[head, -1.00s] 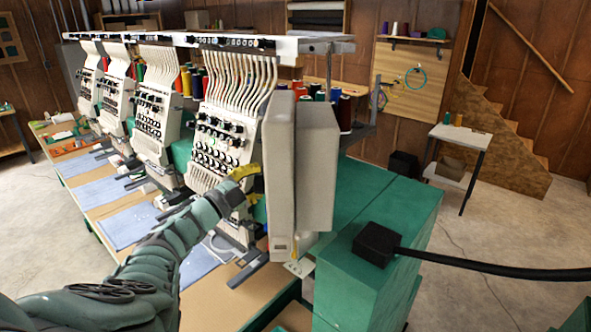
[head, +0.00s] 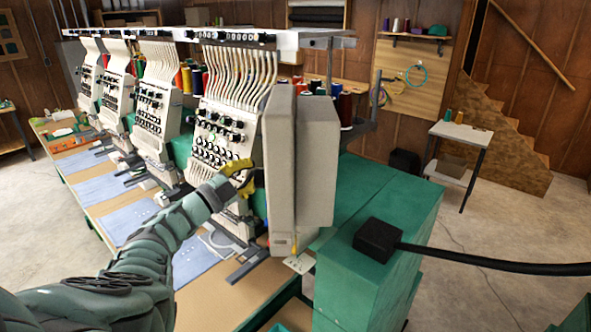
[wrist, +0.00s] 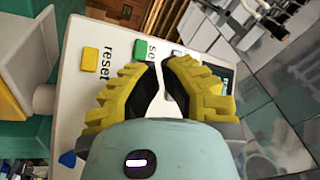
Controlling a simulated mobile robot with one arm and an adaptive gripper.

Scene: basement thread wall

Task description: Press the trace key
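In the wrist view a pale control panel (wrist: 75,110) fills the left and middle. It carries a yellow key (wrist: 90,58) lettered "reset", a green key (wrist: 146,49) with partly hidden lettering, and a pale key (wrist: 178,54) beyond the fingertips. A dark screen (wrist: 222,74) is partly covered by the right finger. I cannot read the word "trace" on any key. My gripper (wrist: 160,64) has yellow ribbed fingers with tips nearly together and nothing held. In the head view my gripper (head: 243,177) is beside the beige housing (head: 300,170); contact is unclear.
A row of embroidery heads (head: 155,120) stands along the wooden table (head: 120,208) to the left. A green cabinet (head: 385,235) with a black box (head: 376,240) and cable is on the right. Open concrete floor lies farther right.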

